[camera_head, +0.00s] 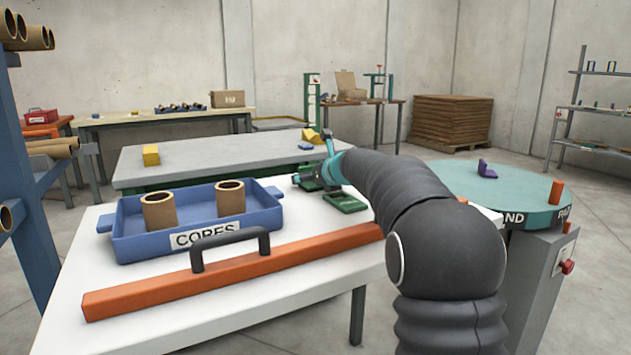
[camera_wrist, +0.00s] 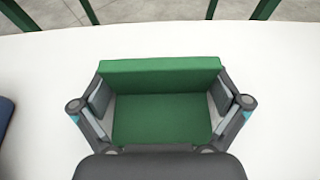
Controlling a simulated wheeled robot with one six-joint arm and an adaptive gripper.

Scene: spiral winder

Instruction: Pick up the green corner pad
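The green corner pad (camera_wrist: 162,118) lies on the white table top in the wrist view, a flat block with a raised wall along its far edge. My gripper (camera_wrist: 160,100) is over it, one finger on each side. The fingers are spread wide, and narrow light gaps show between them and the flat block, so it looks open.
A blue tray (camera_head: 120,247) with two cardboard cores stands left on the same table. An orange bar (camera_head: 330,245) with a dark handle lies in front of it. A teal round turntable (camera_head: 460,184) with a purple piece (camera_head: 487,171) is to the right. A grey table (camera_head: 235,155) stands behind.

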